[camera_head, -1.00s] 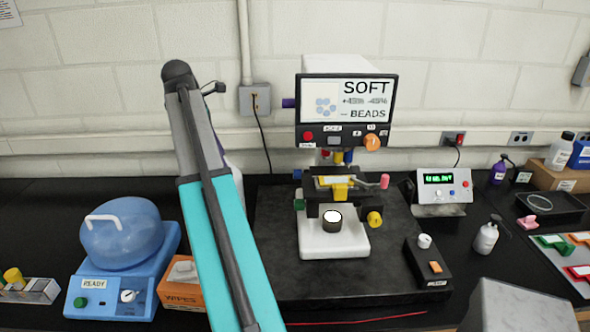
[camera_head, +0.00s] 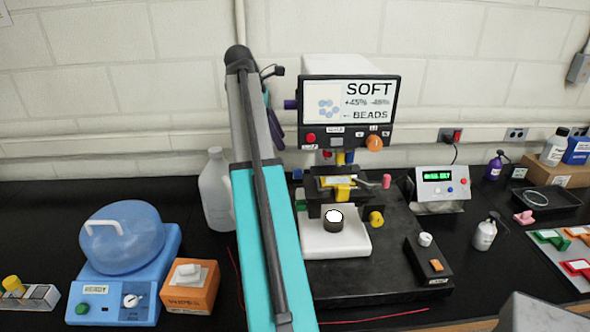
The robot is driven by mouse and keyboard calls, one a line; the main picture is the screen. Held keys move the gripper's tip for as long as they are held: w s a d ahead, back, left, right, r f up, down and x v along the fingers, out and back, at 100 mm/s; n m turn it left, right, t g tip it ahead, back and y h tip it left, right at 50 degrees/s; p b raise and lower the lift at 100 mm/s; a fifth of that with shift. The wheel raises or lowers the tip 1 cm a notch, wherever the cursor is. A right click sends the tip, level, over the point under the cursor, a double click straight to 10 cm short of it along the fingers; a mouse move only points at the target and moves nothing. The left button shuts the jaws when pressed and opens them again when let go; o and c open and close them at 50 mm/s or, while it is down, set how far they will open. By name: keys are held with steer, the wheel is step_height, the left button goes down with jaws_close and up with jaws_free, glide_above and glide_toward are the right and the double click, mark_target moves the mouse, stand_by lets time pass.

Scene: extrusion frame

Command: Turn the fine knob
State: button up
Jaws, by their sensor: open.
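A microscope-like instrument stands on a dark board, with a screen (camera_head: 348,101) reading "SOFT" and "BEADS" on top. An orange knob (camera_head: 375,143) is on the panel below the screen. A yellow knob (camera_head: 376,218) sits low at the right of the stage, and a pink knob (camera_head: 386,181) sits higher at the right. A green knob (camera_head: 301,205) at the left is partly hidden by my arm. I cannot tell by label which is the fine knob. My gripper is not visible; my teal and grey arm rises in front, left of the instrument, apparently hiding it.
A small dark box (camera_head: 430,262) with white and orange controls and a display unit (camera_head: 442,187) stand right of the instrument. A white jug (camera_head: 216,190), an orange wipes box (camera_head: 190,290) and a blue-domed device (camera_head: 122,240) are on the left. A tray (camera_head: 545,202) lies at the right.

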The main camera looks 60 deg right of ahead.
mark_target(298, 174)
steer(key=shift+w+p+x, duration=0.2)
steer(key=shift+p+x, duration=1.95)
steer(key=shift+x, duration=4.65)
steer(key=shift+a+f, duration=0.1)
steer(key=shift+c, duration=0.3)
steer(key=c, duration=1)
